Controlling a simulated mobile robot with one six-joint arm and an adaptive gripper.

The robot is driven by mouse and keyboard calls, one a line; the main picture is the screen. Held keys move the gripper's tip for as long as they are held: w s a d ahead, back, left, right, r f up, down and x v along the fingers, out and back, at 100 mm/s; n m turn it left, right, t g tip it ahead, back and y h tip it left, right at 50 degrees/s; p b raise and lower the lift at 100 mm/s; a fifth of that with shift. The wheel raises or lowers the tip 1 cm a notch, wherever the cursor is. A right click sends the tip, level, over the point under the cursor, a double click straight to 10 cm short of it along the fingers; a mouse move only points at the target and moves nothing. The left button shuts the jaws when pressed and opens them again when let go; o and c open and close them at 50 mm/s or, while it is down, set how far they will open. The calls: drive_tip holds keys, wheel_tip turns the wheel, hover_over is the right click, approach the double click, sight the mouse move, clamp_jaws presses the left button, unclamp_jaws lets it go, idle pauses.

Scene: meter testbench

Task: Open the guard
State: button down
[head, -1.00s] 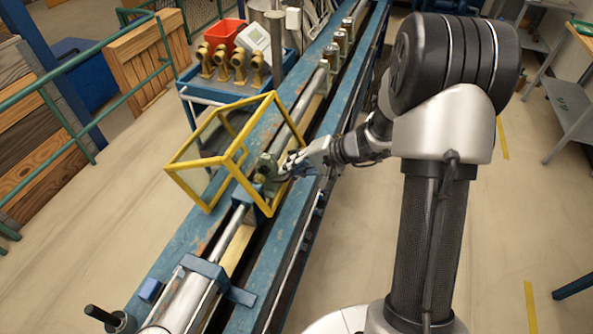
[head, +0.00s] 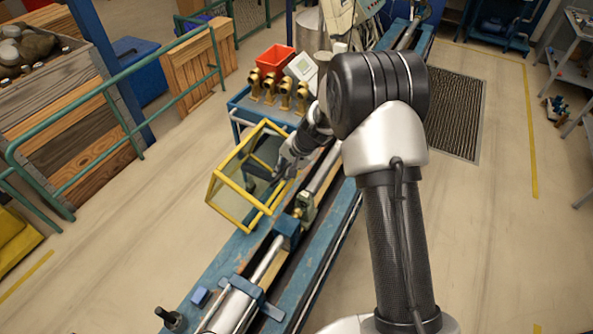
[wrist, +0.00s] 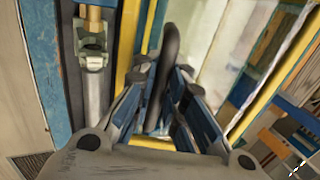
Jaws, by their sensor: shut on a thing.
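The guard (head: 232,189) is a yellow-framed box with clear panels. In the head view it is tipped over to the left side of the bench, clear of the green-bronze fitting (head: 307,207) on the bench line. My gripper (head: 286,166) is at the guard's right upper side. In the wrist view, my gripper (wrist: 160,88) is shut on a dark curved handle (wrist: 171,45), with yellow guard bars (wrist: 127,42) on both sides. The fitting (wrist: 92,48) shows at the upper left there. My arm hides part of the guard's far side in the head view.
The blue bench (head: 222,262) runs diagonally with a clamp and metal pipe on it. A blue cart with brass meters (head: 285,95) and a red bin (head: 275,60) stands behind the guard. A green railing (head: 110,85) is at left.

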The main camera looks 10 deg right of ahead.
sight(266, 165)
drive_tip(key=shift+w+a+r+p, duration=0.25)
drive_tip(key=shift+w+a, duration=0.3)
drive_tip(key=shift+a, duration=0.2)
drive_tip(key=shift+w+a+r+p, duration=0.25)
drive_tip(key=shift+w+a, duration=0.35)
drive_tip(key=shift+a, duration=0.15)
drive_tip(key=shift+w+a+r+p, duration=0.15)
drive_tip(key=shift+w+a+r, duration=0.1)
drive_tip(key=shift+w+a, duration=0.4)
drive_tip(key=shift+s+a, duration=0.1)
drive_tip(key=c, duration=2)
unclamp_jaws()
drive_tip(key=shift+c, duration=0.2)
drive_tip(key=o, duration=0.4)
drive_tip(key=shift+s+f, duration=0.1)
drive_tip(key=shift+s, duration=0.05)
drive_tip(key=v, duration=1.2)
